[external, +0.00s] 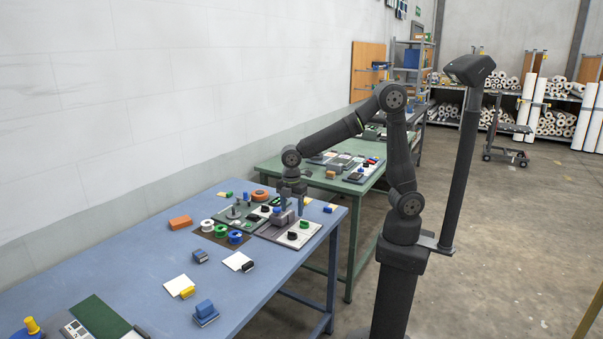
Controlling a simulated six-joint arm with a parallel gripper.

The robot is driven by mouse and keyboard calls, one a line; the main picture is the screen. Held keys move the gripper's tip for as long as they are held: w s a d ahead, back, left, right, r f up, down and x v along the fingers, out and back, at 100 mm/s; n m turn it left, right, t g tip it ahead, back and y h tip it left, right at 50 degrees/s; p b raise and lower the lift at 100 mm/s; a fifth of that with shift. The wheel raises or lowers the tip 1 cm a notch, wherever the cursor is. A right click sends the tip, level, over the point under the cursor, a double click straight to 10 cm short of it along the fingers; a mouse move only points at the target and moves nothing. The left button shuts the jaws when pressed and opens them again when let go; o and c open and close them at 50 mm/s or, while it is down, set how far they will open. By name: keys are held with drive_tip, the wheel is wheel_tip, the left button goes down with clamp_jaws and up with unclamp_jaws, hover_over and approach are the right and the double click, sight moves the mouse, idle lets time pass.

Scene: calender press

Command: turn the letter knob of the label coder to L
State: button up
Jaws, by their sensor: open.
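My gripper (291,206) points down at the far right end of the blue table, with its jaws apart. It is over or just behind a small grey device (283,218) beside a light panel (310,231). Two dark round knobs with green show on this panel, a nearer one (292,236) and a farther one (304,224). The gripper appears apart from both knobs. This group may be the label coder, but its letters and the knob settings are too small to read. I cannot tell which is the letter knob.
Green, white and blue rolls (236,237) and an orange block (180,222) lie left of the panel. Cards and small blocks (205,310) stand nearer on the blue table (130,270). A green table (320,178) with more devices stands behind. The blue table's middle has free room.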

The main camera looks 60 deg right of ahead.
sight(292, 235)
wheel_tip(292, 235, down, 10)
drive_tip(key=shift+f, duration=0.25)
drive_tip(key=c, duration=1)
